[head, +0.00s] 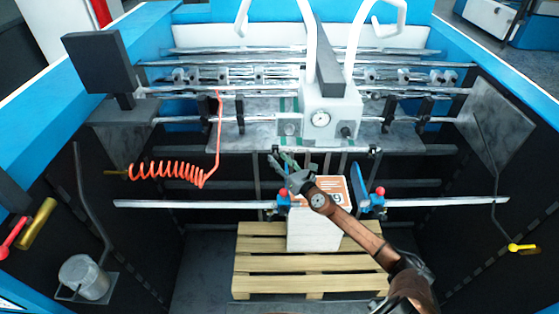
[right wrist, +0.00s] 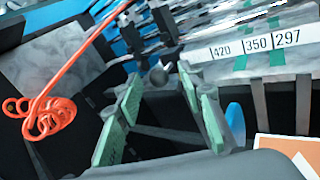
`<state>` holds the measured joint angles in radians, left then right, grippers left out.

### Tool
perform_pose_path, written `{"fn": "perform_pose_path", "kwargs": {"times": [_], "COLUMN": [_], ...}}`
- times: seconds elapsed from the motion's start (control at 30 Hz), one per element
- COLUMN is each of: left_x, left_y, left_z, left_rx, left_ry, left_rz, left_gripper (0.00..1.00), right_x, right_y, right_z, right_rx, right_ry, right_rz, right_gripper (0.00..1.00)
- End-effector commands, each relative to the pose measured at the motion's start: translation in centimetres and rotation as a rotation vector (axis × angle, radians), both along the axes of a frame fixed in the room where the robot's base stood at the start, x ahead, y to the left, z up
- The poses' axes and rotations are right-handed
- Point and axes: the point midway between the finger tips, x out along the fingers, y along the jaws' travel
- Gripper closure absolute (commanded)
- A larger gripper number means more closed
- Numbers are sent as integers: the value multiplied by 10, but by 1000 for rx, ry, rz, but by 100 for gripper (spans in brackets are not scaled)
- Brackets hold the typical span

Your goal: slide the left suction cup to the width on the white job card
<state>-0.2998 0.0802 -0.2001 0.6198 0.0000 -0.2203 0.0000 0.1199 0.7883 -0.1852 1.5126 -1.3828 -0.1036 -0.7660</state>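My right gripper (head: 290,163) is open, reaching over the left edge of the stack; nothing shows held in it. Its green-padded fingers (right wrist: 160,80) stand apart in the right wrist view, with a dark round knob between or beyond them. A dark clamp block (head: 240,110) sits on the upper rod left of the white head; I cannot tell whether it is the left suction cup. A blue fitting with a red knob (head: 283,198) sits on the lower bar, just below my gripper. A white scale strip (right wrist: 257,44) reads 420, 350, 297. I cannot clearly identify the job card. My left gripper is not in view.
A white stack (head: 314,235) with an orange-printed top stands on a wooden pallet (head: 262,268). An orange coiled hose (head: 170,172) hangs at left. The white head (head: 331,110) with a gauge stands behind my gripper. Another red-knobbed blue fitting (head: 374,203) is right of the stack.

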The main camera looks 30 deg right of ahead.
Motion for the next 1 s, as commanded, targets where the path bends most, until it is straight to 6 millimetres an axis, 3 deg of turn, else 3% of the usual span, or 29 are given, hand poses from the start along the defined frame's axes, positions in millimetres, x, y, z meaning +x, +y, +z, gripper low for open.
{"fn": "perform_pose_path", "kwargs": {"times": [0.23,0.77,1.0], "left_x": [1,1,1], "left_y": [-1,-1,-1], "left_z": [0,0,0], "left_rx": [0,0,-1], "left_ry": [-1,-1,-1], "left_rz": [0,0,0], "left_gripper": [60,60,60], "right_x": [1,1,1], "right_y": [1,0,0], "right_z": [1,1,1], "right_rx": [1,1,1], "right_ry": [0,-1,-1], "right_rz": [1,0,0], "right_gripper": [64,100,100]}}
